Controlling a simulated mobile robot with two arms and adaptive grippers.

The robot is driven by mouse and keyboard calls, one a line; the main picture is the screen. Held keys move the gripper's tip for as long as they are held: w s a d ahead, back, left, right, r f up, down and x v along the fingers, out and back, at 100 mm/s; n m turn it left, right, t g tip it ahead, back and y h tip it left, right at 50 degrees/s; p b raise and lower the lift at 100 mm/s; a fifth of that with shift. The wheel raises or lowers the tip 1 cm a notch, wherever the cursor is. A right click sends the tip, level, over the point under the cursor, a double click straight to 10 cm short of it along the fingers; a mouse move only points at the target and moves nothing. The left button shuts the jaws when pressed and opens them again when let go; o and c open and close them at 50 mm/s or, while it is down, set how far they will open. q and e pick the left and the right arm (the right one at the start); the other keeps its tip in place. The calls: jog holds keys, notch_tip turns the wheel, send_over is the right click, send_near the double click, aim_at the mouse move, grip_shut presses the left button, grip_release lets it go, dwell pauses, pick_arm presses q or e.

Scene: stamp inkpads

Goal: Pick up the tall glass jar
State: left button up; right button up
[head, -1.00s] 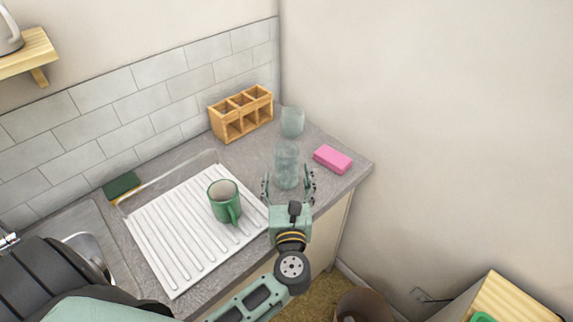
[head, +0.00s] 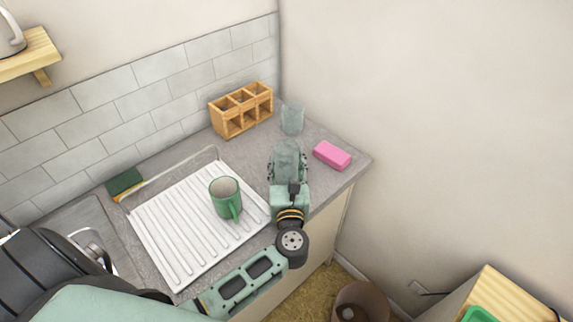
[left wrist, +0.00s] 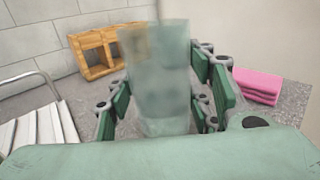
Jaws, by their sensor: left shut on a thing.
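The tall glass jar (head: 287,155) is pale, see-through and upright near the right end of the counter. My left gripper (head: 288,172) is shut on it, one finger on each side. In the left wrist view the jar (left wrist: 155,75) stands between the green finger pads (left wrist: 162,105) and looks blurred. I cannot tell whether its base touches the counter, as the gripper hides it. My right gripper is not in view.
A shorter glass (head: 292,118) stands behind the jar. A wooden rack (head: 241,111) is at the wall, and a pink sponge (head: 332,155) lies to the right. A green mug (head: 225,198) stands on the white drainboard (head: 180,240) to the left.

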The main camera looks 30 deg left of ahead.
aim_at(288, 160)
pick_arm(q)
jog(key=c, duration=0.5)
jog(key=shift+c, duration=0.2)
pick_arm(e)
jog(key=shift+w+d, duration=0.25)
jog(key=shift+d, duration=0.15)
pick_arm(q)
jog(key=shift+r, duration=0.2)
jog(key=shift+r, duration=1.6)
jog(key=shift+d+r, duration=0.1)
jog(key=shift+r, duration=0.25)
jog(key=s+d+r+b, duration=0.2)
jog(key=s+d+r, duration=0.4)
jog(key=d, duration=0.3)
jog(key=shift+s+r, duration=0.3)
jog(key=shift+r, duration=0.1)
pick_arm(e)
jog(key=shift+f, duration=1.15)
pick_arm(q)
jog(key=shift+d, duration=0.15)
